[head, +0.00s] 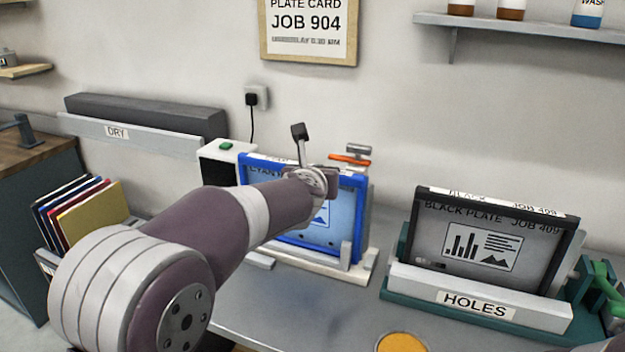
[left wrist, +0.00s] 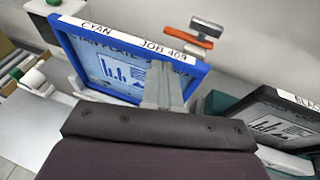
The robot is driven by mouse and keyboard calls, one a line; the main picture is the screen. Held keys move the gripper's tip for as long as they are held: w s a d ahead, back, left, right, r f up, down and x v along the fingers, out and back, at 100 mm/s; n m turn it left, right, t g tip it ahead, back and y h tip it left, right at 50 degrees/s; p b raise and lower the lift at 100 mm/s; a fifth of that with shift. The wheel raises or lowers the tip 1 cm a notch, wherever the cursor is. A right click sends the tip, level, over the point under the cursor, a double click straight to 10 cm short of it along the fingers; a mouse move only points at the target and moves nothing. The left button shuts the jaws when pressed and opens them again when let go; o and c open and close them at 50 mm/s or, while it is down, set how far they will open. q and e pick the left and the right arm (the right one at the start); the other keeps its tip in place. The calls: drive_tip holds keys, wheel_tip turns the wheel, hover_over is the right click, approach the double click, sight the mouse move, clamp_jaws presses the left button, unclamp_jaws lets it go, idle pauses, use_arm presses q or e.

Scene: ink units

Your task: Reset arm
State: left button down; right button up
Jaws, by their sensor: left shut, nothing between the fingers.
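My left arm reaches in from the left in the head view, and its wrist (head: 318,180) stands in front of the blue-framed cyan plate (head: 345,215). In the left wrist view my left gripper (left wrist: 168,82) shows as narrow grey fingers, shut and empty, overlapping the lower right part of the cyan plate (left wrist: 110,62). Whether they touch it I cannot tell. The cyan plate stands upright in a pale holder, labelled JOB 409. The black plate (head: 480,235) stands in a green-based holder marked HOLES; its corner shows in the left wrist view (left wrist: 270,115). My right gripper is out of view.
An orange-handled clamp (head: 350,158) stands behind the cyan plate. A white box with a green button (head: 226,145) is beside it. Colored boards (head: 88,212) stand in a rack at left. A yellow disc (head: 402,342) lies at the bench front. A card reading JOB 904 (head: 308,30) hangs above.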

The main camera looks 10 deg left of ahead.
use_arm(q)
drive_tip(key=s+d+f+m+g+h, duration=0.25)
drive_tip(key=s+f+m, duration=0.4)
drive_tip(key=m, duration=0.55)
drive_tip(key=s+d+f+m+g+h, duration=0.1)
drive_tip(key=s+f+m+g, duration=0.5)
drive_tip(key=m, duration=0.5)
drive_tip(key=s+a+f+m+g+y, duration=0.1)
drive_tip(key=s+a+f+m, duration=0.3)
drive_tip(key=s, duration=0.5)
drive_tip(key=s+a+f+m+g+y+p, duration=0.1)
drive_tip(key=s+a+f+m+g, duration=0.3)
drive_tip(key=s+f+m, duration=0.4)
drive_tip(key=shift+s+f+m+y, duration=0.3)
drive_tip(key=shift+s+m+y, duration=0.05)
drive_tip(key=shift+s+m, duration=0.7)
